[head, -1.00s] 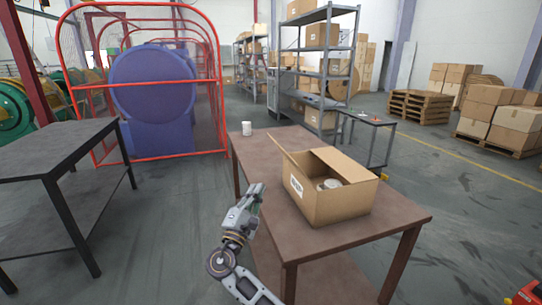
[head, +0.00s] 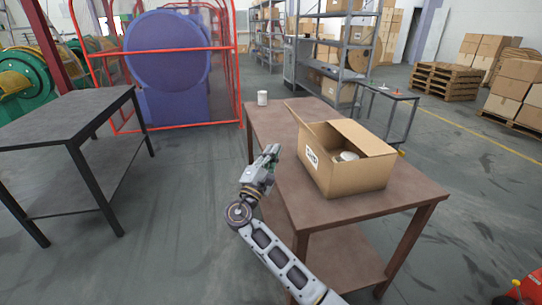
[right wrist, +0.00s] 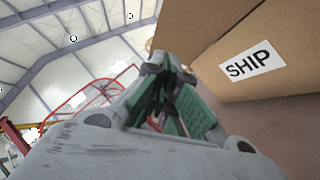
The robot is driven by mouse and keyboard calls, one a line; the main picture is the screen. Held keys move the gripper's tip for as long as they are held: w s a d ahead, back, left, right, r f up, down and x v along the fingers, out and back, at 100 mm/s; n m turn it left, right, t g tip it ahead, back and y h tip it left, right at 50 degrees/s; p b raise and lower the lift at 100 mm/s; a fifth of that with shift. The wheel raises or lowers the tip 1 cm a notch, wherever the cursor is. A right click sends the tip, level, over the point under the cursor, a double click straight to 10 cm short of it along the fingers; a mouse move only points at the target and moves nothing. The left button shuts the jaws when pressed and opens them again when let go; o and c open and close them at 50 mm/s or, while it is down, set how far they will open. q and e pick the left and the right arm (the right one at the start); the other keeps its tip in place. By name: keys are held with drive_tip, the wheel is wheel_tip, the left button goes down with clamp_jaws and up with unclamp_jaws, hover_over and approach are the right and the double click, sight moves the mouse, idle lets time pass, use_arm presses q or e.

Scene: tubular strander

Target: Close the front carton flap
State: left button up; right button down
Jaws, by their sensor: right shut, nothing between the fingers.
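The open cardboard carton (head: 345,180) stands on the brown table, with a round pale item (head: 347,156) inside. One flap (head: 303,120) slants up and outward at its left end; another flap (head: 364,137) lies at the right of the opening. I cannot tell which one is the front flap. My right gripper (head: 271,153) is shut and empty, left of the carton and apart from it, over the table's left edge. In the right wrist view its green-padded fingers (right wrist: 172,105) are beside the carton wall with the SHIP label (right wrist: 252,63). My left gripper is not in view.
The brown table (head: 400,200) has clear top around the carton and a white cup (head: 262,98) at its far left corner. A dark table (head: 65,125) stands at left. A red cage (head: 236,60) and a metal shelf (head: 335,45) stand behind.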

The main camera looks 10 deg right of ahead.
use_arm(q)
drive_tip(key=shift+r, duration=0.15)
use_arm(e)
drive_tip(key=w+d+r, duration=0.5)
drive_tip(key=d, duration=0.2)
drive_tip(key=shift+w+d, duration=0.15)
drive_tip(key=shift+r, duration=0.2)
idle(0.6)
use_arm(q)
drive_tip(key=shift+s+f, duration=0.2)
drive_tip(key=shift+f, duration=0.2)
use_arm(e)
drive_tip(key=shift+d+r+m+g, duration=0.15)
drive_tip(key=shift+m+g, duration=0.15)
drive_tip(key=shift+m, duration=0.1)
use_arm(q)
drive_tip(key=shift+p, duration=0.35)
use_arm(e)
drive_tip(key=shift+d+r, duration=0.1)
drive_tip(key=shift+r, duration=0.05)
